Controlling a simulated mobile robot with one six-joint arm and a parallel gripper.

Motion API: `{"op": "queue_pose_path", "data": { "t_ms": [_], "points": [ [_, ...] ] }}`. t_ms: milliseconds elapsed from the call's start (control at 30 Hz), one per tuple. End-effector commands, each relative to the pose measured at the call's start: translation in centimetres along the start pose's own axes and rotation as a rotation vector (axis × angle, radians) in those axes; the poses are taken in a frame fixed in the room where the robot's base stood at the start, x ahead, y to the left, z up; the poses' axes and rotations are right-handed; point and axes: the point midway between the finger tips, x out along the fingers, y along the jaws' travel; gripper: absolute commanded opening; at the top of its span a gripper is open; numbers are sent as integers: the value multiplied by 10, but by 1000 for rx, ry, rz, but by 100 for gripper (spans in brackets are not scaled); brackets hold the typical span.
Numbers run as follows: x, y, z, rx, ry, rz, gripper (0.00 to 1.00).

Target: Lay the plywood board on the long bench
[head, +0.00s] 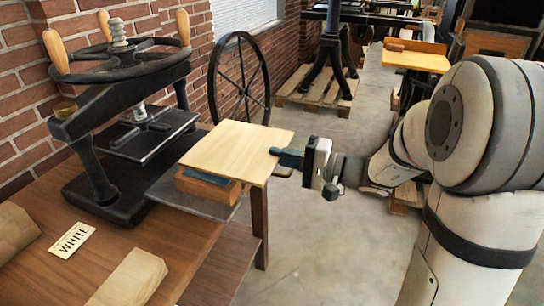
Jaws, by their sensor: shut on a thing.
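The plywood board (230,148) is a flat, pale, squarish sheet, roughly level. My gripper (284,157) is shut on its right edge. The board is over a blue-and-orange block or book stack (208,186), which lies on a grey plate (178,193). The board hides the top of this stack, so I cannot tell whether they touch. A brown wooden bench (165,240) fills the lower left, and the grey plate overhangs its right edge. I cannot tell for sure whether this is the long bench.
A black hand press (105,200) with a handwheel stands on the brown bench. Near it are a WHITE label (72,240) and pale wooden blocks (130,280). A large spoked wheel (240,85) stands by the brick wall. Behind are a pallet (318,92) and a yellow-topped table (415,60).

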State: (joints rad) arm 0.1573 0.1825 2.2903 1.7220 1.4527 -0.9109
Motion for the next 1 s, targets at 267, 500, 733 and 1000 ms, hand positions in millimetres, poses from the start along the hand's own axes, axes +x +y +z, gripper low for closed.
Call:
{"op": "queue_pose_path", "data": {
  "t_ms": [267, 500, 733, 1000],
  "points": [
    [-19, -9, 0, -2, 3, -1, 0],
    [-34, -15, 0, -1, 3, -1, 0],
    [-40, -17, 0, -1, 1, 0, 0],
    [-68, -16, -1, -1, 5, 0, 0]
  ]
}}
